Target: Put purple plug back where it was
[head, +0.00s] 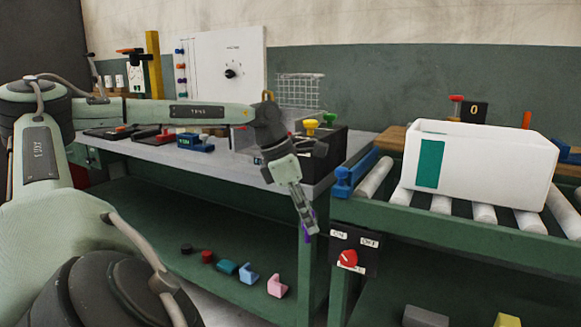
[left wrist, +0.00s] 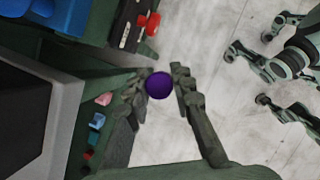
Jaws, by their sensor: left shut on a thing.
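The purple plug (left wrist: 159,85) shows as a round purple disc between the fingers of my left gripper (left wrist: 160,88) in the left wrist view. The left gripper is shut on it. In the head view my left gripper (head: 306,222) points down in front of the gap between the workbench and the roller conveyor, and a sliver of the purple plug (head: 308,236) shows at its fingertips. The plug is held in the air, apart from the bench. My right gripper is not in either view.
A row of small coloured pieces (head: 226,267) lies on the lower green shelf. A switch box with a red knob (head: 347,258) is right of the gripper. A white bin (head: 490,165) stands on the rollers. A black box with yellow and green knobs (head: 322,152) sits at the bench end.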

